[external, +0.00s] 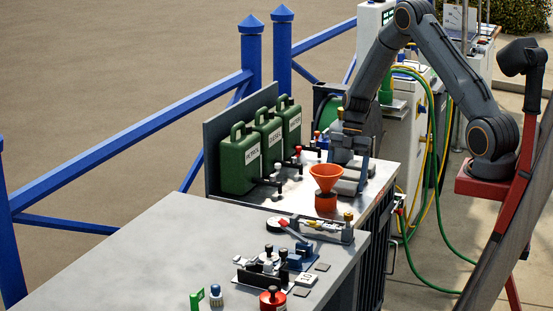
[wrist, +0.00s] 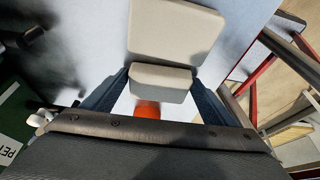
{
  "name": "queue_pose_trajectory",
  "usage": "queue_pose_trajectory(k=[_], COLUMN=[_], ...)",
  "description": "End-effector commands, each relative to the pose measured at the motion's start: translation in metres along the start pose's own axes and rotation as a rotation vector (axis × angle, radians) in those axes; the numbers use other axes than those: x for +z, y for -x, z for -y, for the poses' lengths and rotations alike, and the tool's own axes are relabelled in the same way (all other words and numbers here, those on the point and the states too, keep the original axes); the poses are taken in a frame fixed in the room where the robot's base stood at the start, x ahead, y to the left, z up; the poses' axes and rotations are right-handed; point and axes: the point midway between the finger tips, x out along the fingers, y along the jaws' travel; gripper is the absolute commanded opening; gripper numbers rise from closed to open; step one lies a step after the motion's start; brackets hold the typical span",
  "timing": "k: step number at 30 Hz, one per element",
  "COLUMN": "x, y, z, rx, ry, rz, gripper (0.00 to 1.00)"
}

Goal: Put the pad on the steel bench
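Two pale grey-beige slabs show in the wrist view: a larger one (wrist: 177,30) at the top and a smaller one (wrist: 160,80) just in front of it. I cannot tell which is the pad. In the external view grey slabs (external: 348,187) lie on the far bench (external: 290,205), partly hidden by my gripper. My gripper (external: 350,172) points down there. Its fingers stand apart on either side of the smaller slab; whether they touch it is unclear. A grey metal-topped bench (external: 130,255) fills the foreground; its left part is bare.
An orange funnel (external: 326,178) stands close to my gripper. Several green cans (external: 239,160) line the back left of the far bench, with taps before them. Tools and a red-topped knob (external: 272,299) crowd the near bench's right side. Green hoses (external: 433,140) hang at right.

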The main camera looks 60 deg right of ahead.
Motion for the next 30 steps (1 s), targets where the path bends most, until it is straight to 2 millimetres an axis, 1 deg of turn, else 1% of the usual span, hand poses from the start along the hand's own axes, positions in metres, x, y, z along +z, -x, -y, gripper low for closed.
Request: queue_pose_trajectory(k=[1, 2, 11, 14, 17, 27, 30], x=[0.000, 0.000, -0.001, -0.002, 0.000, 0.000, -0.001], y=[0.000, 0.000, 0.001, 0.006, 0.019, 0.087, 0.103], z=[0.000, 0.000, 0.000, 0.000, -0.001, -0.001, -0.001], rx=[0.000, 0.000, 0.000, 0.001, 0.004, 0.004, 0.002], ry=[0.000, 0.000, 0.000, 0.001, 0.000, 0.000, 0.000], rz=[0.000, 0.000, 0.000, 0.001, 0.002, 0.002, 0.002], gripper=[0.89, 0.92, 0.92, 0.92, 0.92, 0.92, 0.92])
